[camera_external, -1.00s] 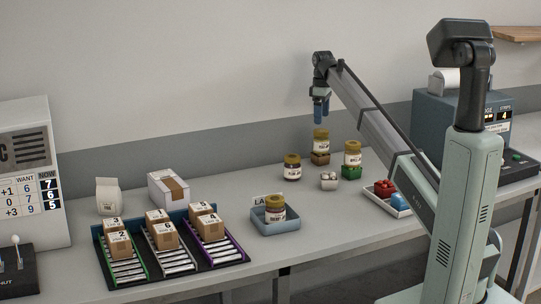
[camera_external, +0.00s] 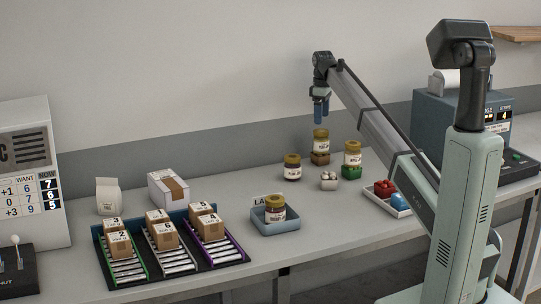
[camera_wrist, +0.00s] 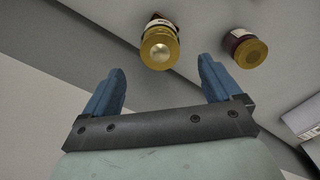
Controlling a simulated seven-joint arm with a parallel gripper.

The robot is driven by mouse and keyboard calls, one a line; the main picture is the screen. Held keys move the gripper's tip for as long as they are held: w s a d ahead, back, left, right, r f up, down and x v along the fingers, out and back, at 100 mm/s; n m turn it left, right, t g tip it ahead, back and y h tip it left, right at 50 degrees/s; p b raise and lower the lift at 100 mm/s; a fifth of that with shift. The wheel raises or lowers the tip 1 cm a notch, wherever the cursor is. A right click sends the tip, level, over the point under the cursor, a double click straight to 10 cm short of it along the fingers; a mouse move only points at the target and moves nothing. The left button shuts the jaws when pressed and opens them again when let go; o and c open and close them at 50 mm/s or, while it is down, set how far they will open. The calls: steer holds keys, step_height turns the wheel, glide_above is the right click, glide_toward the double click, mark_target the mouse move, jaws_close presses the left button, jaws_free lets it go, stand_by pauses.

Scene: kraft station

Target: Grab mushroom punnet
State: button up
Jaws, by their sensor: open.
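The mushroom punnet (camera_external: 329,181), a small container with pale round tops, stands on the counter among the jars in the external view. I cannot make it out in the wrist view. My gripper (camera_external: 321,118) hangs pointing down above the back of the counter, over the jar on a brown block, higher than the punnet and apart from it. In the wrist view my gripper (camera_wrist: 163,88) shows two blue fingers spread wide with nothing between them.
Gold-lidded jars (camera_external: 292,167) stand close around the punnet, one on a brown block (camera_external: 320,158), one on a green block (camera_external: 351,172). A blue tray (camera_external: 262,226) holds another jar. A white tray (camera_external: 401,211) with red items is at right. Boxes on roller lanes (camera_external: 172,262) fill the left.

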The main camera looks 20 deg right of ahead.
step_height(320, 180, up, 5)
steer(key=m+t+y, duration=0.2)
steer(key=m+y, duration=0.2)
steer(key=m, duration=2.8)
glide_above(330, 175)
steer(key=s+d, duration=0.3)
steer(key=d, duration=0.1)
steer(key=d+x, duration=0.1)
steer(key=x, duration=1)
steer(key=s+d+f+x, duration=0.1)
steer(key=x, duration=0.5)
steer(key=shift+d, duration=0.35)
steer(key=shift+d+x, duration=0.2)
steer(key=shift+x, duration=2.5)
steer(key=shift+f, duration=0.1)
steer(key=shift+c, duration=0.3)
steer(key=c, duration=1)
